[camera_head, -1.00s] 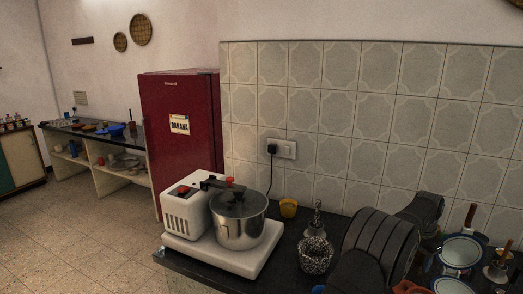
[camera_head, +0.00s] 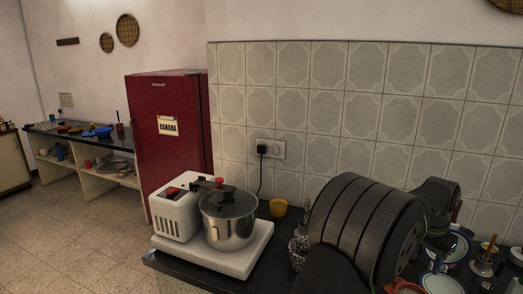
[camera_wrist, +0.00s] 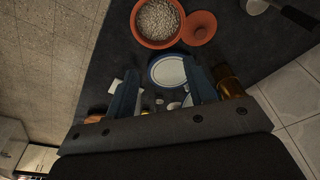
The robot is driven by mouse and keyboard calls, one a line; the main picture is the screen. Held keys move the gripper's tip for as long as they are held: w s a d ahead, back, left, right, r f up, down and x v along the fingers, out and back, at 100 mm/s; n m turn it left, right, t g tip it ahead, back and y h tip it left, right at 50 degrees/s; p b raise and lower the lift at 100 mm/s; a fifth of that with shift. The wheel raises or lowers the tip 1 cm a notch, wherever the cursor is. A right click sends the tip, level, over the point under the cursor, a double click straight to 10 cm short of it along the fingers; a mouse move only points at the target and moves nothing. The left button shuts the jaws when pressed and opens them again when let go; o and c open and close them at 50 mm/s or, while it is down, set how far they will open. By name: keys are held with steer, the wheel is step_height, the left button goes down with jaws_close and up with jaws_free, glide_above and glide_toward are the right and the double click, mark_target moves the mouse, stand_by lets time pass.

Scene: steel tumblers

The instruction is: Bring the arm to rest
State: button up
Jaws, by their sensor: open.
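My gripper (camera_wrist: 160,68) shows in the wrist view as two blue fingers spread wide apart, with nothing held between them. Beyond the fingers is a white plate with a blue rim (camera_wrist: 168,71) on the dark counter. My dark ribbed arm fills the lower right of the head view and hides part of the counter; the gripper itself does not show there. I cannot make out any steel tumbler for certain.
A steel cooker (camera_head: 229,220) stands on a white appliance (camera_head: 213,259) at the counter's left. A yellow cup (camera_head: 278,208) stands behind. The wrist view shows an orange bowl of pale grains (camera_wrist: 158,20), an orange lid (camera_wrist: 199,28) and an amber object (camera_wrist: 229,80). Tiled wall (camera_head: 330,110) behind.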

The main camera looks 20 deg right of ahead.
steer(key=shift+w+a+f, duration=0.1)
steer(key=shift+a+f, duration=0.1)
steer(key=shift+f, duration=1.2)
steer(key=shift+a+f, duration=0.2)
steer(key=shift+f, duration=1.15)
steer(key=o, duration=1.1)
steer(key=w+f+n+h, duration=0.1)
steer(key=w+f, duration=0.1)
steer(key=w+f+n+t+h, duration=0.1)
steer(key=w, duration=0.1)
steer(key=shift+w+d+f+h, duration=0.15)
steer(key=shift+f+h, duration=0.2)
steer(key=shift+h, duration=0.05)
steer(key=w+a+f+n+t+h, duration=0.2)
steer(key=w+a+t+h, duration=0.15)
steer(key=a, duration=0.35)
steer(key=w+a+f+n+t+h, duration=0.2)
steer(key=w+a+t+h, duration=0.15)
steer(key=a, duration=0.25)
steer(key=x, duration=0.9)
steer(key=shift+w+d, duration=0.25)
steer(key=shift+w, duration=0.1)
